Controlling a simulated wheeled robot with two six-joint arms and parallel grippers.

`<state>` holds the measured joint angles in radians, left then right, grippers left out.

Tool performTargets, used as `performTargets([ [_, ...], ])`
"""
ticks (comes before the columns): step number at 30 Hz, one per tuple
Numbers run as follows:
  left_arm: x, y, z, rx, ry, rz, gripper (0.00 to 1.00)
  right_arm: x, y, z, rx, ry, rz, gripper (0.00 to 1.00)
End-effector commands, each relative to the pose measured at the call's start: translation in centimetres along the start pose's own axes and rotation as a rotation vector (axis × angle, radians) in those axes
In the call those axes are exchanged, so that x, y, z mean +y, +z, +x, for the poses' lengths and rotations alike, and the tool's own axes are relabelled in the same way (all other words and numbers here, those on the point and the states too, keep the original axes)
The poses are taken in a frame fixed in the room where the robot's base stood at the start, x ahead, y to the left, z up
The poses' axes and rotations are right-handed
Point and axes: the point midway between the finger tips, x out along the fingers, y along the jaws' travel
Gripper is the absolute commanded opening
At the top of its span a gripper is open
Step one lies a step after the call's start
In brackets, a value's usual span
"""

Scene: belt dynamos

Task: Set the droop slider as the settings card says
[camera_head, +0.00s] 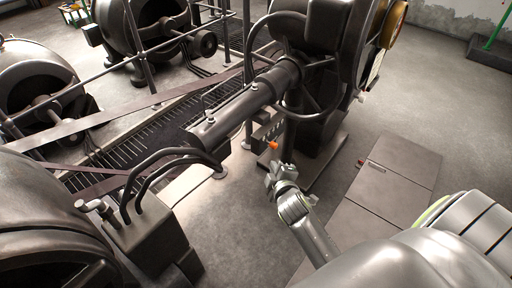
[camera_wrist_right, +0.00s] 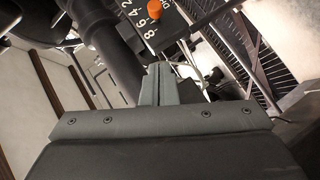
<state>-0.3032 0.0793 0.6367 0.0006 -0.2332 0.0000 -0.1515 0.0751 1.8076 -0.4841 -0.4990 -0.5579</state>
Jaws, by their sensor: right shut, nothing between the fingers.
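The droop slider's orange knob (camera_head: 273,145) sits at a dark scale plate (camera_head: 262,136) on the machine's column. In the right wrist view the orange knob (camera_wrist_right: 182,4) is cut by the top edge, and the plate (camera_wrist_right: 150,16) shows white numerals including 4, 6 and 8. My right gripper (camera_head: 274,168) is just below the knob in the head view, apart from it. In the wrist view its fingers (camera_wrist_right: 160,70) are together and empty, pointing towards the plate's lower end. I cannot make out the settings card. My left gripper is out of view.
A thick horizontal shaft housing (camera_head: 245,105) runs left of the column, above the slider. Large dark dynamos (camera_head: 45,225) and railings (camera_head: 150,40) fill the left. A floor panel (camera_head: 395,170) lies to the right, with open floor around it.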

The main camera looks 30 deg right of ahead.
Motion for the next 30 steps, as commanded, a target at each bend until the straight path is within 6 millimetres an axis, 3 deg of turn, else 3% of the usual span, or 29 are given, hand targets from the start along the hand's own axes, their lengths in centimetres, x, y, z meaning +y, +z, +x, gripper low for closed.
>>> performTargets([
  [7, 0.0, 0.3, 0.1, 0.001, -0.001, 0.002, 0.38, 0.3, 0.2, 1.1, -0.01, 0.011, -0.076, 0.0],
  [23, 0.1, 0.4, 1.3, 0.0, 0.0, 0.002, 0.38, 0.4, 0.3, 10.1, -0.011, 0.01, -0.071, 0.0],
  [30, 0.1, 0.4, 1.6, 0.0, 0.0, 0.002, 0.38, 0.6, 2.6, 12.2, -0.01, 0.01, -0.07, 0.0],
])
